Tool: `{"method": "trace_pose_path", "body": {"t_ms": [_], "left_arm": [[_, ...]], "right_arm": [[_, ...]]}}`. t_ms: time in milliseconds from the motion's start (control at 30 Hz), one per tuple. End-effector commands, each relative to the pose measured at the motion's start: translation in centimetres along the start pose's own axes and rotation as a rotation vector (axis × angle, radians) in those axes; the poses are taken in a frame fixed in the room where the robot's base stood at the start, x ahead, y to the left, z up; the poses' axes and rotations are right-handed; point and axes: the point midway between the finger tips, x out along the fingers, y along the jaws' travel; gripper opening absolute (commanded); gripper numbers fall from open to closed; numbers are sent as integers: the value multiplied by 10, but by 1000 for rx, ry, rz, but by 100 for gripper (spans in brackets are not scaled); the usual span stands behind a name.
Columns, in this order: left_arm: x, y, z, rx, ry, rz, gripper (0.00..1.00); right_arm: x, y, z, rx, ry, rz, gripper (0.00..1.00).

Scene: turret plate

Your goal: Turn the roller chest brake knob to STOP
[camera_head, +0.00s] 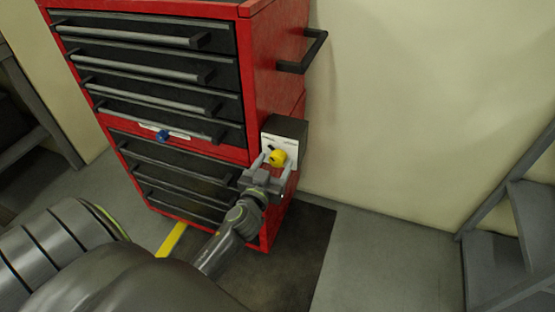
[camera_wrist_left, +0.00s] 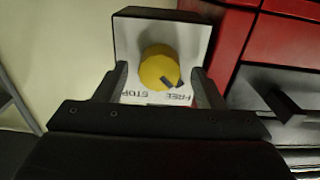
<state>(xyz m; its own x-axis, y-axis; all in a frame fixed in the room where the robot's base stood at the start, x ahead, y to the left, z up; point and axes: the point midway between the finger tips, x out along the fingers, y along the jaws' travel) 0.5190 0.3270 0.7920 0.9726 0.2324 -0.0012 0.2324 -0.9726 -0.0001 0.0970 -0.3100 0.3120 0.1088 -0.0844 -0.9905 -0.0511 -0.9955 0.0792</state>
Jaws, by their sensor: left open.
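The yellow brake knob (camera_head: 277,157) sits on a white-faced plate (camera_head: 269,144) of a dark box on the red roller chest's (camera_head: 275,85) side. In the left wrist view the knob (camera_wrist_left: 158,70) has a dark pointer mark aimed at the word FREE, with STOP beside it; the lettering appears upside down. My left gripper (camera_head: 272,165) is open at the knob. In the wrist view its fingers (camera_wrist_left: 159,76) stand on either side of the knob, with gaps; I cannot tell how deep they reach. My right gripper is not in view.
A blue knob (camera_head: 162,135) on a white label is on the chest front, among drawers with long handles. A black side handle (camera_head: 303,52) juts out above the box. The chest stands by a dark mat (camera_head: 300,255). Grey metal steps (camera_head: 520,230) stand at right.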

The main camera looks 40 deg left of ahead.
Motion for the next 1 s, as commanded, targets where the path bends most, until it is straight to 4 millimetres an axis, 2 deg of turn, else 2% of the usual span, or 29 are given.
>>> {"method": "trace_pose_path", "body": {"t_ms": [200,467,567,800,833,1000], "left_arm": [[15,0,0,1,0,-1,63],[16,0,0,0,0,-1,63],[16,0,0,0,0,-1,53],[16,0,0,0,1,0,21],[16,0,0,0,1,0,18],[16,0,0,7,1,0,18]], "right_arm": [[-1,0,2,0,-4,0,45],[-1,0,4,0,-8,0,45],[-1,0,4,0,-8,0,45],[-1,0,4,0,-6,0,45],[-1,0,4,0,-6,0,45],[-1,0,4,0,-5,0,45]]}}
